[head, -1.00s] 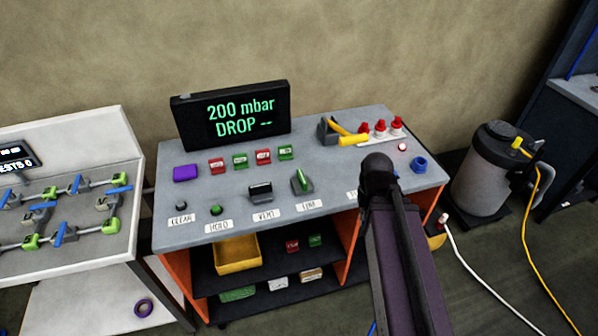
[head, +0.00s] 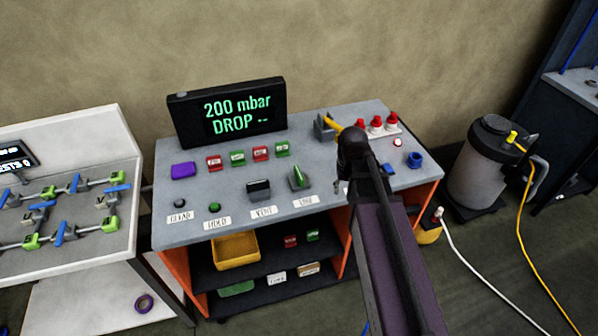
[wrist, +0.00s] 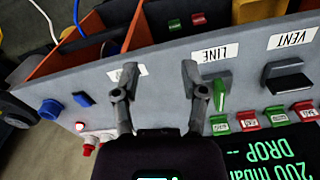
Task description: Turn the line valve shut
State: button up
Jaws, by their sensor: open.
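The line valve (head: 299,178) has a green handle on a dark grey base, behind the label LINE (head: 306,201) on the bench top. Its handle runs front to back. In the wrist view the green handle (wrist: 220,95) is just right of my gripper's right finger. My gripper (wrist: 160,75) is open, with nothing between its fingers, over the bench to the side of the valve. A gap to the handle seems to show, but I cannot tell its height. In the head view my arm hides most of the gripper.
The black vent valve (head: 259,189) is beside the line valve. Several red and green tags (head: 261,153) lie behind them. The display (head: 228,112) reads 200 mbar, DROP --.

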aim_at(299, 173)
jog(key=w+a+r+n+p, duration=0.2)
jog(key=w+a+r+p, duration=0.1)
jog(key=w+a, duration=1.1)
jog(key=shift+w+r+n+p, duration=0.3)
jog(key=shift+w+r, duration=0.15)
jog(key=shift+r, duration=0.15)
jog(key=shift+f, duration=0.1)
notch_tip(299, 173, down, 14)
jog(key=b, duration=1.3)
jog(key=shift+r+b, duration=0.2)
jog(key=shift+b, duration=0.2)
grip_shut()
